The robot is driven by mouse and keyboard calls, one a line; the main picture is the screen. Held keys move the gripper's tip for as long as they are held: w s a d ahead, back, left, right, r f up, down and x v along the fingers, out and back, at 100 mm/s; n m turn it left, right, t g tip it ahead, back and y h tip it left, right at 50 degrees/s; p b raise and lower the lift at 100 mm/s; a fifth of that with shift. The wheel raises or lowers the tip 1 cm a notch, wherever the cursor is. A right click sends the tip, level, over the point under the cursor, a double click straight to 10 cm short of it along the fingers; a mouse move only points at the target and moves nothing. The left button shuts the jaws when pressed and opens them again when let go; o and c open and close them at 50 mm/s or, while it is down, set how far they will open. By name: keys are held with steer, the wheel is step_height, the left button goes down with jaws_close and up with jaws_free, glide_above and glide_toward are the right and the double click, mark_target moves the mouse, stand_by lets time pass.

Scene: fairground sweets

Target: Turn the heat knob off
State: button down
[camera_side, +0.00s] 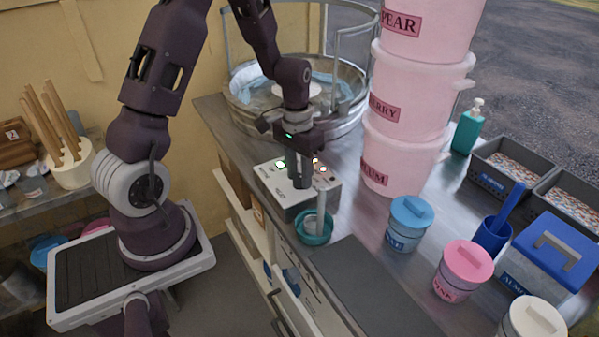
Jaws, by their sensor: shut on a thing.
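A pale grey control box (288,203) sits on the metal counter in front of the round metal pan. Its top carries a green lit switch, a small reddish light and dark lettering. My gripper (298,178) points straight down onto the middle of the box top, its fingers shut on the heat knob. The fingers and dark parts around them hide most of the knob, so its pointer and setting cannot be read.
The pan (345,118) with a rail stands behind. A teal bowl (316,238) with an upright pale stick is close in front of the box. Stacked pink tubs (405,115) stand to the right. A dark mat (365,290) lies bare nearer the front.

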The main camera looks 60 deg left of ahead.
mark_target(299, 178)
steer(key=n, duration=0.4)
steer(key=shift+w+d+n, duration=0.1)
steer(key=shift+n, duration=2)
steer(key=c, duration=1)
jaws_free()
steer(key=r, duration=0.7)
steer(key=shift+s, duration=0.2)
steer(key=shift+r, duration=0.1)
